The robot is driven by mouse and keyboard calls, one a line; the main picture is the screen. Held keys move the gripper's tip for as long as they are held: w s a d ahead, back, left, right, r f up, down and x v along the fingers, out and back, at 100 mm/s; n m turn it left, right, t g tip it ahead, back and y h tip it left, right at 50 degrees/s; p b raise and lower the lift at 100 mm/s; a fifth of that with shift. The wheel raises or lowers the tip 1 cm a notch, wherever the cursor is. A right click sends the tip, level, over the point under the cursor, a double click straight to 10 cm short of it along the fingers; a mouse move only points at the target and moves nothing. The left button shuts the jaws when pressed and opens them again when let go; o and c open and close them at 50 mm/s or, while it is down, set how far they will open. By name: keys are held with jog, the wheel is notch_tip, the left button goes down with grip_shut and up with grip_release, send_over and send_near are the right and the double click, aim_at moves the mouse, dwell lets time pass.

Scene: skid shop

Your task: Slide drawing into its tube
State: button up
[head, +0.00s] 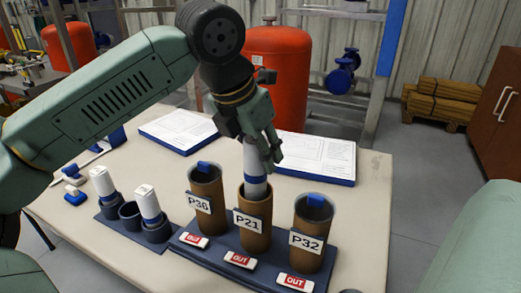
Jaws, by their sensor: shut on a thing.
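My gripper (262,140) is shut on a rolled white drawing (253,160) with a blue band near its lower end. The drawing is upright over the middle brown tube (255,237), labelled P21. Its lower end is at the tube's mouth and appears to be partly inside. Two more brown tubes stand beside it: P36 (207,231) on the left and P32 (312,255) on the right, each showing something blue at its top. The tubes stand on a dark blue base with red OUT tags in front.
A dark blue holder (132,237) at left bears two white rolls (104,182) (147,202) around an empty middle cup (129,212). Papers on blue boards (180,128) (315,157) lie behind. Bare table (368,225) shows to the right.

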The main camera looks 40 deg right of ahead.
aim_at(260, 173)
jog(key=shift+f+b, duration=2.1)
jog(key=shift+f, duration=0.5)
jog(key=o, duration=1.3)
jog(key=o, duration=0.4)
jog(key=shift+r, duration=0.1)
notch_tip(260, 173, up, 7)
jog(key=p, duration=0.5)
